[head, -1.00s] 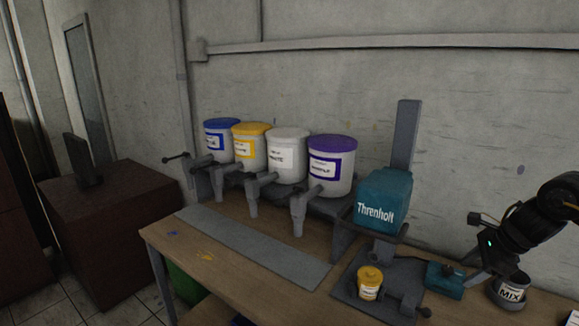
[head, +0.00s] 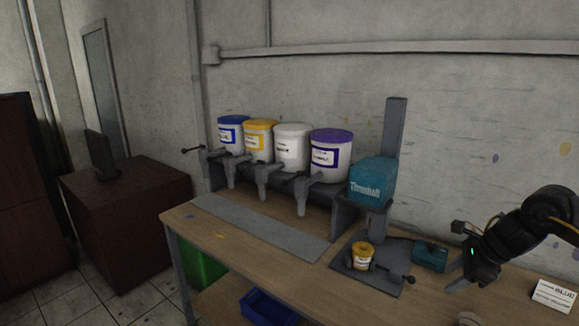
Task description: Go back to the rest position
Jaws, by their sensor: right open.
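My right gripper (head: 464,279) is at the right of the head view, over the workbench (head: 415,303). Its black arm comes in from the right edge. The jaws are open, and I see nothing held between them. The gripper is to the right of a small teal box (head: 430,256). The cup labelled MIX cannot be made out now. My left gripper and arm are out of view.
Blue, yellow, white and purple-lidded buckets (head: 331,156) stand on a dispenser rack with taps. A teal Threnholt press (head: 371,181) stands right of them, a yellow jar (head: 362,255) below it. A card (head: 554,293) lies at right. A blue bin (head: 268,306) is under the bench.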

